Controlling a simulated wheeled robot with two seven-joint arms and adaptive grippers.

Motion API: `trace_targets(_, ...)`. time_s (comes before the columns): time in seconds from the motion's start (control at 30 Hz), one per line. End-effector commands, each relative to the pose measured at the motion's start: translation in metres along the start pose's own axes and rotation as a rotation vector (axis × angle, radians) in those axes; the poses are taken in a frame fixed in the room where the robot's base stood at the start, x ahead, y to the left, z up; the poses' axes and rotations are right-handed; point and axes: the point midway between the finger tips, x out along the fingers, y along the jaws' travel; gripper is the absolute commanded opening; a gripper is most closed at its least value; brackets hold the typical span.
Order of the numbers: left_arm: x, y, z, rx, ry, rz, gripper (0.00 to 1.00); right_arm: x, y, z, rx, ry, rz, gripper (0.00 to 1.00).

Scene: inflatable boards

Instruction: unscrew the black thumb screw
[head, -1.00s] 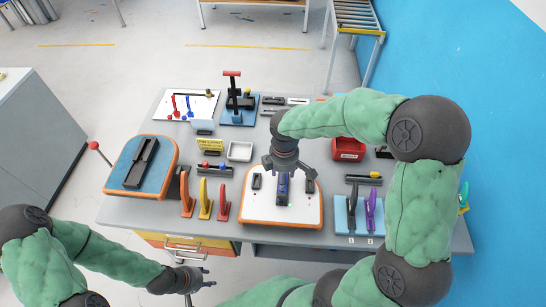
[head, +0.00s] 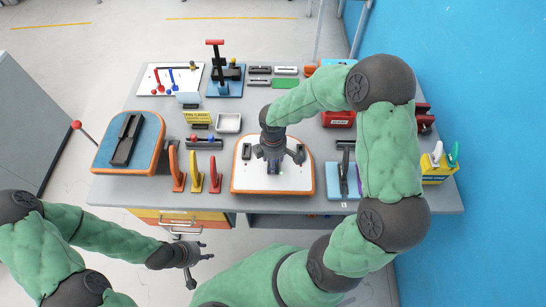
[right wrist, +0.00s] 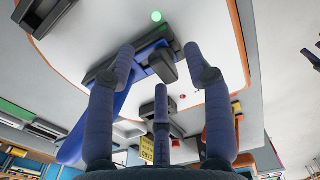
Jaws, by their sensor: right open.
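My right gripper (head: 279,155) is over the white board with the orange rim (head: 302,178). Its fingers are spread in the right wrist view (right wrist: 160,75). A blue-and-black fixture (right wrist: 112,84) on the board shows between and beyond the fingers there. A black block-shaped part (right wrist: 163,66) stands out from the fixture, between the fingertips and apart from them. I cannot tell for sure whether it is the black thumb screw. In the head view my right gripper hides most of the fixture. My left gripper (head: 202,262) is open and empty, in front of the table.
The grey table (head: 120,190) holds a blue board with a black fixture (head: 127,139) at left. Upright orange, yellow and red handles (head: 196,172) stand left of the white board. A blue board with clamps (head: 335,193) is to its right, partly behind my right arm.

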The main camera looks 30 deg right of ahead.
Motion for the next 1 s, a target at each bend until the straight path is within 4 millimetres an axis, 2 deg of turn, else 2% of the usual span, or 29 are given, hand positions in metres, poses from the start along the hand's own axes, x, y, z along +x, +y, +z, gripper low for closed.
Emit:
trace_targets(0.23,-0.0001,0.0,0.0,0.0,0.0,0.0,0.4,0.0003,0.0002,-0.0001,0.0,0.0,0.0,0.52)
trace_targets(0.27,-0.0001,0.0,0.0,0.0,0.0,0.0,0.4,0.0003,0.0002,-0.0001,0.0,0.0,0.0,0.46)
trace_targets(0.4,-0.0001,0.0,0.0,0.0,0.0,0.0,0.4,0.0002,0.0002,-0.0001,0.0,0.0,0.0,0.06)
trace_targets(0.43,-0.0001,0.0,0.0,0.0,0.0,0.0,0.4,0.0002,0.0003,-0.0001,0.0,0.001,0.0,0.0)
trace_targets(0.6,-0.0001,0.0,0.0,0.0,0.0,0.0,0.4,0.0002,0.0002,-0.0001,0.0,0.0,0.0,0.0)
trace_targets(0.63,-0.0001,0.0,0.0,0.0,0.0,0.0,0.4,0.0002,0.0002,-0.0001,0.0,0.0,0.0,0.16)
trace_targets(0.7,-0.0001,0.0,0.0,0.0,0.0,0.0,0.4,0.0002,0.0002,-0.0001,0.0,0.0,0.0,0.0)
trace_targets(1.0,-0.0073,0.0026,0.0003,0.0,0.0,0.0,0.4,-0.0013,-0.0002,-0.0006,-0.073,0.001,-0.001,0.0)
